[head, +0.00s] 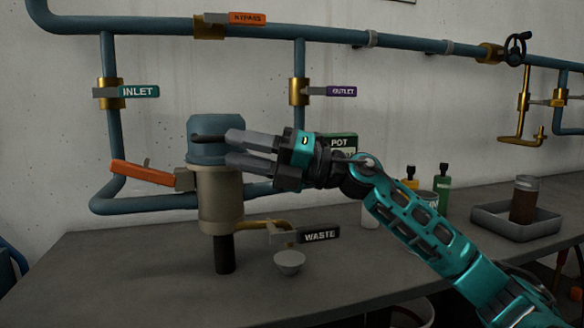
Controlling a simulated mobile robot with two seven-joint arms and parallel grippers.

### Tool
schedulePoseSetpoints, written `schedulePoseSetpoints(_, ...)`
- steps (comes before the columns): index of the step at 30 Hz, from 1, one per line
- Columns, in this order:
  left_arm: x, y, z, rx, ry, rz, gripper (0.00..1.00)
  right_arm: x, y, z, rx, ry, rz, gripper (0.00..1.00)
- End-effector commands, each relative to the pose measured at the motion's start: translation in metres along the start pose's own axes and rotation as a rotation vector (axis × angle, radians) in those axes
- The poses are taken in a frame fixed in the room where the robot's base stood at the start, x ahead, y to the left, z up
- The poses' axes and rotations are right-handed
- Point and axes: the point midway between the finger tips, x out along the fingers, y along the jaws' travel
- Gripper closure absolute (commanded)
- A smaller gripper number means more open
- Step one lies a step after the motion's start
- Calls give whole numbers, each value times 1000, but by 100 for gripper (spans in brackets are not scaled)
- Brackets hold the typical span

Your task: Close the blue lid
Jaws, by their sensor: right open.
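The blue lid (208,123) shows above the pale metal canister (220,195), at the canister's top. A dark knob or bar shows at its front, near my fingertips. The picture does not show clearly whether the lid is seated or tilted up. My right gripper (229,148) comes in from the right, with its two grey fingers apart and pointing left. The fingers overlap the lid's right part in the picture and hide some of it. I cannot tell if they touch it. Nothing is seen between them. My left gripper is not in view.
An orange lever (140,174) sticks out left of the canister. A waste valve handle (318,235) and a small bowl (289,261) are at its lower right. Blue pipes (155,25) run behind. Bottles (443,188) and a grey tray (495,224) stand right. The bench's (120,280) left front is clear.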

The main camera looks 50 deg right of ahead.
Motion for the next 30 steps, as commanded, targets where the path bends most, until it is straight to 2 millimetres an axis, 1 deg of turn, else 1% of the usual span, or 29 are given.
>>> schedulePoseSetpoints(1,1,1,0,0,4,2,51,-7,-3,-2,2,1,-3,60)
schedulePoseSetpoints(8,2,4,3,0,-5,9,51,-37,-2,-1,2,-1,-3,60)
schedulePoseSetpoints(12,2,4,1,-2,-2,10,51,-57,-2,0,3,-1,-2,60)
schedulePoseSetpoints(18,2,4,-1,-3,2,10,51,-79,-1,0,3,0,-2,60)
schedulePoseSetpoints(23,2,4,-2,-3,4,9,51,-86,-1,0,2,1,-3,60)
schedulePoseSetpoints(30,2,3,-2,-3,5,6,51,-86,-1,0,1,1,-3,60)
